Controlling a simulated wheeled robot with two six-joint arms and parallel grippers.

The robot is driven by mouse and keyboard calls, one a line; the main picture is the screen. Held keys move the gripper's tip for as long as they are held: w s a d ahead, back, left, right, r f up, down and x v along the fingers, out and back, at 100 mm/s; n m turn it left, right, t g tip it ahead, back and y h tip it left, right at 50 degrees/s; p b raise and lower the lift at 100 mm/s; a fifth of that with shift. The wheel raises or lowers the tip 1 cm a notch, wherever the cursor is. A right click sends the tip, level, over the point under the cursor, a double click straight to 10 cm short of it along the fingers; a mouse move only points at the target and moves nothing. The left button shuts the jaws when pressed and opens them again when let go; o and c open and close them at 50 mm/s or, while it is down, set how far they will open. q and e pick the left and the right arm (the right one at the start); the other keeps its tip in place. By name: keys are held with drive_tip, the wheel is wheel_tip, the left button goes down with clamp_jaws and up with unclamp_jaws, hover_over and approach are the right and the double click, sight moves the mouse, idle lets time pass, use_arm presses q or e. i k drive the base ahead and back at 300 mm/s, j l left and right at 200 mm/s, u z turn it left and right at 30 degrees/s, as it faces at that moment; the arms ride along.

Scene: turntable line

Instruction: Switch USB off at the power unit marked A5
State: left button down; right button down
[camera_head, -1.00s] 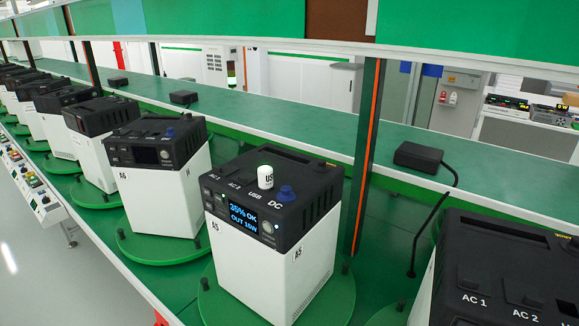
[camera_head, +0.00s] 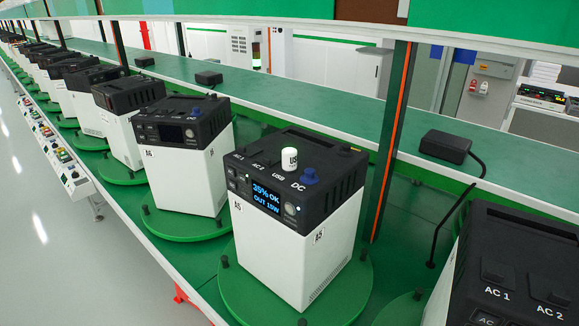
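The power unit marked A5 (camera_head: 303,262) stands upright on a round green turntable (camera_head: 345,300) right of the picture's middle. It has a white body and a black top part. Its lit screen (camera_head: 267,198) reads 35% OK and OUT 15W. A round button (camera_head: 290,209) sits right of the screen. AC 1, AC 2, USB and DC are printed along the top edge. A blue knob (camera_head: 310,176) is near the DC label. Neither of my grippers is in view.
A unit marked A6 (camera_head: 180,180) with a dark screen stands on its own turntable to the left, with several more behind. Another unit (camera_head: 530,265) is close at right. A post (camera_head: 392,140) rises behind A5. An adapter (camera_head: 446,146) lies on the green shelf.

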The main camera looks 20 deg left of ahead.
sight(242, 177)
drive_tip(key=u, duration=0.75)
